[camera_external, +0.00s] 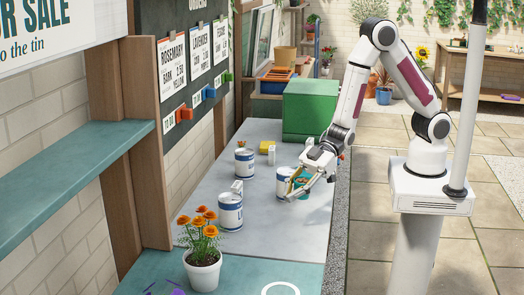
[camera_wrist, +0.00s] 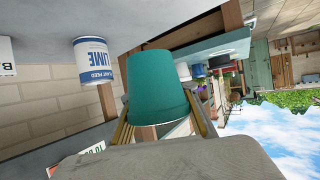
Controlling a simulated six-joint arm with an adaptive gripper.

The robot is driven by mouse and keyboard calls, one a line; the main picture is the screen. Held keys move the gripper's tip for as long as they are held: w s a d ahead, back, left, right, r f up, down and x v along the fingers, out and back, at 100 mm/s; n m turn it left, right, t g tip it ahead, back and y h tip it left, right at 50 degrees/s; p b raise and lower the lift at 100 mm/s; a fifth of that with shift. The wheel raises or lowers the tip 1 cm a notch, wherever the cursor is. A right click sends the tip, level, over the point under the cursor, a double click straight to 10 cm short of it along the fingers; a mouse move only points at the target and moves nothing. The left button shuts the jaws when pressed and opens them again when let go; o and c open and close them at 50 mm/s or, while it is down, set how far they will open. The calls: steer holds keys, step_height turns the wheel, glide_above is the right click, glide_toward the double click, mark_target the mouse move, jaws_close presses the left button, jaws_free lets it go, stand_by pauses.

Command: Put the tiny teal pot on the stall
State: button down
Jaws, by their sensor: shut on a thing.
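The tiny teal pot (camera_wrist: 157,88) fills the middle of the wrist view, between the fingers of my gripper (camera_wrist: 160,125). In the external view my gripper (camera_external: 301,188) is shut on the pot (camera_external: 304,183) near the right edge of the grey worktop. Most of the pot is hidden by the fingers there, and I cannot tell whether it touches the worktop. The teal counter (camera_external: 240,275), which looks like the stall, is at the bottom front, with part of a white ring (camera_external: 281,289) on it.
White and blue tins (camera_external: 230,212), (camera_external: 244,162), (camera_external: 284,181) stand on the grey worktop (camera_external: 290,236). A potted orange flower (camera_external: 203,272) stands on the teal counter. A green box (camera_external: 310,110) is at the back.

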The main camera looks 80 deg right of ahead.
steer(key=s+a+f, duration=0.1)
steer(key=s+a, duration=0.1)
steer(key=a, duration=0.1)
steer(key=n+g+y, duration=0.1)
steer(key=n+g, duration=0.2)
glide_above(272, 279)
steer(key=shift+r, duration=0.35)
steer(key=shift+m+t+h, duration=0.3)
steer(key=shift+m+t, duration=0.2)
steer(key=shift+m, duration=0.1)
steer(key=w+a+r, duration=0.2)
steer(key=a, duration=0.1)
steer(key=w+a+r, duration=0.1)
steer(key=shift+a, duration=0.15)
steer(key=w+r, duration=0.1)
steer(key=w+r+m+t+h, duration=0.1)
steer(key=shift+w, duration=0.35)
steer(key=shift+w+d+f+m+t, duration=0.2)
steer(key=shift+d+f+m+t, duration=0.1)
steer(key=shift+d+f+m, duration=0.1)
steer(key=shift+f, duration=0.1)
